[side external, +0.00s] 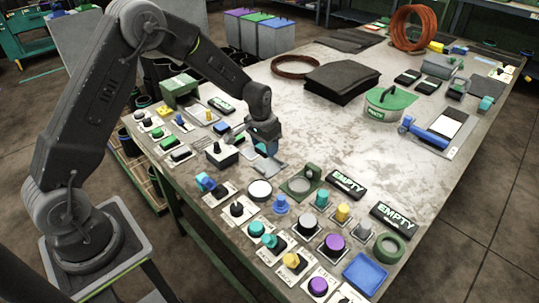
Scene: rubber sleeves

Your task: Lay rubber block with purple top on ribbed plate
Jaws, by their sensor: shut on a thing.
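My gripper (266,149) is over the table's near-left part, close above a small light grey plate (270,167). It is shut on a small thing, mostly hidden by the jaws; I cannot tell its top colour. A round dark piece with a purple top (335,243) sits on a pale card at the front. Another purple-topped piece (318,287) sits nearer the front edge. Both stand apart from my gripper. Ribs are too fine to make out, so I cannot tell which plate is the ribbed one.
Black EMPTY signs (346,184), a blue tray (364,273) and a green-lidded container (388,103) stand to the right. The table's middle (330,135) is clear.

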